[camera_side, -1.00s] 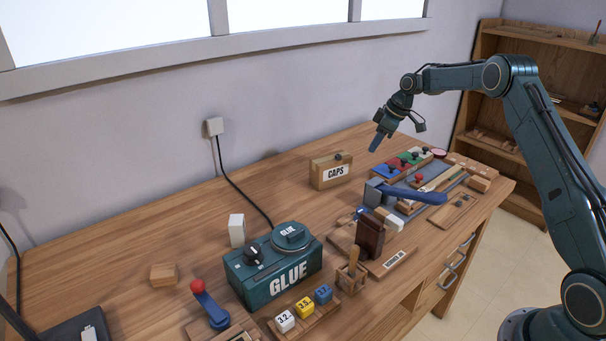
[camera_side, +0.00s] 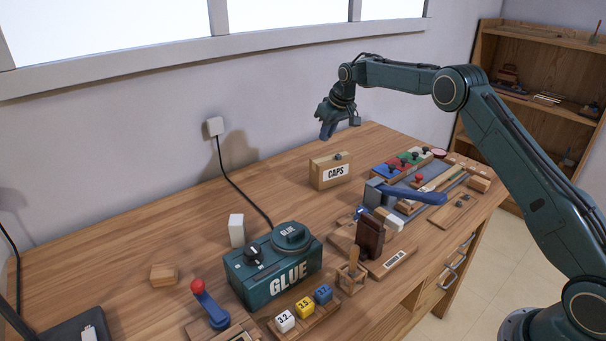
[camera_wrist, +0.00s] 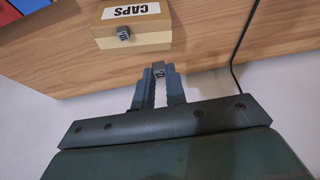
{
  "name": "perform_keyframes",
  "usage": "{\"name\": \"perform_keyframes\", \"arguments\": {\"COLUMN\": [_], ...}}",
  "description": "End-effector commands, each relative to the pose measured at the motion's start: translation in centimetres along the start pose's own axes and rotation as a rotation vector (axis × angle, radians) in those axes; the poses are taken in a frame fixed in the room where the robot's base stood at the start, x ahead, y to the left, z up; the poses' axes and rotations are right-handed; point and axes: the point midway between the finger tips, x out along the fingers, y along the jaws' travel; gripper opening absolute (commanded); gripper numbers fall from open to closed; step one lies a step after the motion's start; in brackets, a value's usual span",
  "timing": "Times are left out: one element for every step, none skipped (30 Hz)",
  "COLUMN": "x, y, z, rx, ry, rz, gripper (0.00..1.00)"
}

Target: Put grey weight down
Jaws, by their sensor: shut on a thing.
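My gripper (camera_side: 327,133) hangs in the air above the back of the table, near the CAPS box. In the wrist view my gripper (camera_wrist: 160,76) is shut on a small grey weight (camera_wrist: 159,70), which shows as a little block with a dark mark between the fingertips. The fingers hide part of it. In the side view the weight cannot be made out.
The wooden CAPS box (camera_side: 330,172) stands below the gripper and also shows in the wrist view (camera_wrist: 150,40). A green GLUE box (camera_side: 272,270), a white block (camera_side: 237,230) and a black cable (camera_side: 232,180) lie to the left. Bare tabletop (camera_side: 180,235) is at the left.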

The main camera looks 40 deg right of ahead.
Motion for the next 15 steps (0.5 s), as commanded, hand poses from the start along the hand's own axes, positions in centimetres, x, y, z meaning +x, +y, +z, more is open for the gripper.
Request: {"name": "perform_keyframes", "arguments": {"x": [0.5, 0.8, 1.1, 1.4, 1.5, 1.7, 1.8, 1.8, 1.8, 1.8, 1.9, 1.9, 2.1, 2.2, 2.5], "y": [0.0, 0.0, 0.0, 0.0, 0.0, 0.0, 0.0, 0.0, 0.0, 0.0, 0.0, 0.0, 0.0, 0.0, 0.0], "z": [0.3, 0.4, 0.5, 0.6, 0.7, 0.8, 0.8, 0.8, 0.8, 0.8, 0.8, 0.8, 0.9, 1.0, 1.1], "rx": [0.000, 0.000, -0.001, -0.001, -0.001, -0.001, -0.001, -0.002, -0.002, -0.002, -0.002, -0.002, -0.002, -0.002, -0.002], "ry": [-0.003, -0.003, -0.002, -0.003, -0.002, -0.001, 0.000, 0.000, 0.000, 0.000, 0.000, 0.000, -0.001, -0.001, -0.002], "rz": [0.000, 0.000, 0.000, 0.000, 0.000, 0.000, 0.000, 0.000, 0.000, 0.000, 0.000, 0.000, 0.000, 0.000, -0.001], "gripper": [0.00, 0.00, 0.00, 0.00, 0.00, 0.00, 0.00, 0.00, 0.00, 0.00, 0.00, 0.00, 0.00, 0.00, 0.00]}}
